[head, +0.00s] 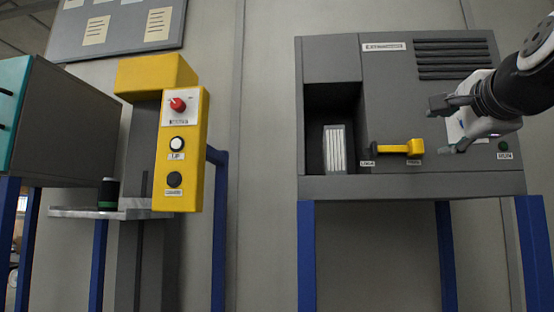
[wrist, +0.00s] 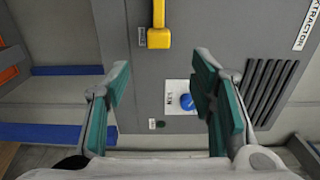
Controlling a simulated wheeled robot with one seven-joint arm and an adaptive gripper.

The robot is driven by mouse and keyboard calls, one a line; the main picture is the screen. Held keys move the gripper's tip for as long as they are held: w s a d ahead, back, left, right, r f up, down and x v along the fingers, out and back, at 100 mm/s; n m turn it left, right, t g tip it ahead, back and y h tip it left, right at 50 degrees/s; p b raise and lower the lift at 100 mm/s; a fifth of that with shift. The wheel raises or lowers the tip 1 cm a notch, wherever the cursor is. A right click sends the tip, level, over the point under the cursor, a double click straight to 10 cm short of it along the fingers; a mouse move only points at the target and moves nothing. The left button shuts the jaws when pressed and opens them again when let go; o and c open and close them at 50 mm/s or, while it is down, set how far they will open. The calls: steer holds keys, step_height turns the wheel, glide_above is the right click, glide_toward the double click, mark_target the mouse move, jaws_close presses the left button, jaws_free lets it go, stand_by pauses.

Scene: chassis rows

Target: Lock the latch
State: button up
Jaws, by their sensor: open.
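The latch is a yellow handle (head: 402,148) lying horizontally on the front of the dark grey cabinet (head: 340,187). Its thick yellow end is at the right, above a small label, and a dark piece with another label is at its left end. In the wrist view the yellow handle (wrist: 159,38) shows at the top, beyond my fingertips. My gripper (head: 448,127) is open and empty, in front of the cabinet to the right of the handle and apart from it. In the wrist view my gripper's fingers (wrist: 162,80) are spread wide, with nothing between them.
A blue knob (wrist: 187,101) on a white plate and a small green light (wrist: 160,124) sit on the panel. An open bay (head: 316,115) holds a pale ribbed block (head: 335,150). A yellow control box (head: 181,150) stands left. Space before the cabinet is clear.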

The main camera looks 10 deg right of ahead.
mark_target(418, 146)
steer(key=x, duration=1.3)
steer(key=shift+w+f, duration=0.15)
steer(key=shift+w, duration=0.1)
jaws_close()
